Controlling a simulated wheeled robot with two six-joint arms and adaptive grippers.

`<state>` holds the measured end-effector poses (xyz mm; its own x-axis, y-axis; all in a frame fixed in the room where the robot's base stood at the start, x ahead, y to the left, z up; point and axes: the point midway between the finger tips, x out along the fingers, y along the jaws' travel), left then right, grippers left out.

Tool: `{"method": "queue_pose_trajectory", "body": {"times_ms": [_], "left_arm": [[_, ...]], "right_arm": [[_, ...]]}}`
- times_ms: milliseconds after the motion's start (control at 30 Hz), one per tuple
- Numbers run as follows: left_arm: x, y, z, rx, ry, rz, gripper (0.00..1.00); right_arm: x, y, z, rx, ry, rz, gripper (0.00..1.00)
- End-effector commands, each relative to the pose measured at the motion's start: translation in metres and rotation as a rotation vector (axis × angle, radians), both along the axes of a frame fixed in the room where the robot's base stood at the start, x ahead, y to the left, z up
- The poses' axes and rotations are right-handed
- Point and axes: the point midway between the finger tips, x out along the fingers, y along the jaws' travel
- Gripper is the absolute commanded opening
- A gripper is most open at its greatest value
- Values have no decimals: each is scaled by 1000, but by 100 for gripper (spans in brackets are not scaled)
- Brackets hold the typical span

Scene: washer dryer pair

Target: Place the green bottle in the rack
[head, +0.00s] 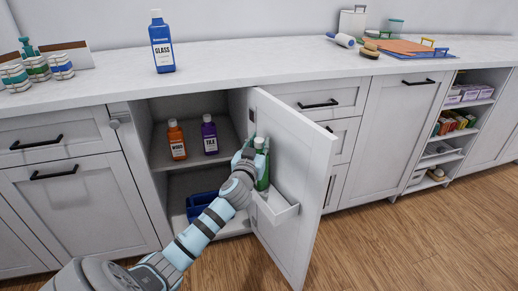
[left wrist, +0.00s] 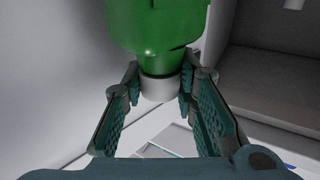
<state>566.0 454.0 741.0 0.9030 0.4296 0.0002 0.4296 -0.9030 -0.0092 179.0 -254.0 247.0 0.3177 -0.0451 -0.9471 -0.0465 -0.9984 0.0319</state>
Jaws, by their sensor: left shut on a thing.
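The green bottle (head: 264,172) is upright with its white cap on top, beside the inner face of the open cabinet door. My left gripper (head: 252,150) is shut on the bottle near its cap. In the left wrist view the green bottle (left wrist: 158,25) fills the top, and its white cap lies between the finger pads. The white rack (head: 277,211) is on the lower inner side of the door. The bottle is above the rack; my arm hides part of both, so I cannot tell whether they touch. My right gripper is not in view.
The open door (head: 296,170) stands right of my arm. An orange bottle (head: 176,141) and a purple bottle (head: 209,136) stand on the cabinet shelf, with a blue caddy (head: 201,204) below. A blue bottle (head: 161,45) stands on the counter.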

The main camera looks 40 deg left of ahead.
Motion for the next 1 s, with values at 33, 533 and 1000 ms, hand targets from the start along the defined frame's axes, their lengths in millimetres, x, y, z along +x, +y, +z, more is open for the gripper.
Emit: {"method": "queue_pose_trajectory", "body": {"times_ms": [33,533,1000], "left_arm": [[0,0,2,2,-4,-1,0],[0,0,-1,-1,0,0,35],[-25,-12,4,1,2,-2,35]], "right_arm": [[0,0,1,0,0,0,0],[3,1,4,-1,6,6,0],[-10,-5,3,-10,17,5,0]]}}
